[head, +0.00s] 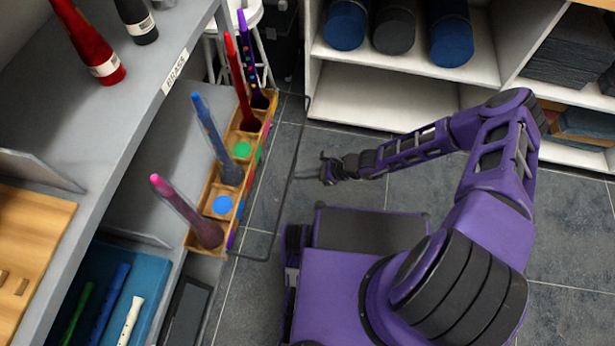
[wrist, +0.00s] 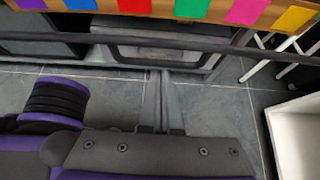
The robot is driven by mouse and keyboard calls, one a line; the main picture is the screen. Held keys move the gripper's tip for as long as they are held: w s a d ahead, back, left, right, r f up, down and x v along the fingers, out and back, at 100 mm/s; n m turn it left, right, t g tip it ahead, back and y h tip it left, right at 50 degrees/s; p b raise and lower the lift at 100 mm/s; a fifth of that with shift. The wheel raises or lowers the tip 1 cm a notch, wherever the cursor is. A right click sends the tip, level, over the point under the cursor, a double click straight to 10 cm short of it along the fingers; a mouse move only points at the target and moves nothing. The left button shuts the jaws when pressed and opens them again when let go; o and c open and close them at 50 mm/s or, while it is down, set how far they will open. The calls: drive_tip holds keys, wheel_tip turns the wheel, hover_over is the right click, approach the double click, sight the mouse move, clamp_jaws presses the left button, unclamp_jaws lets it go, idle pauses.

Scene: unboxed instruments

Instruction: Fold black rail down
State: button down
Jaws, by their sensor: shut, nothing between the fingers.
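The black rail (head: 289,180) is a thin bar held out from the front of a wooden instrument box (head: 194,240) on the left shelf. Its arms run back to the box at both ends. In the wrist view the rail (wrist: 200,43) crosses the upper part as a dark bar, below the box's coloured squares. My gripper (head: 323,169) is to the right of the rail's middle, pointing left. It is shut and empty, with a small gap to the rail in the head view. The shut fingers (wrist: 161,78) also show in the wrist view, below the rail.
The box holds several upright coloured instruments, among them a pink-tipped one (head: 184,208) and a blue one (head: 215,135). White shelving (head: 365,98) with rolled mats stands behind my arm. A white stool (head: 262,45) is at the back.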

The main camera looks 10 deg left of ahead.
drive_tip(key=shift+r, duration=0.25)
wheel_tip(320, 180, up, 3)
drive_tip(key=p, duration=0.3)
drive_tip(key=shift+d+r, duration=0.1)
drive_tip(key=shift+r, duration=0.1)
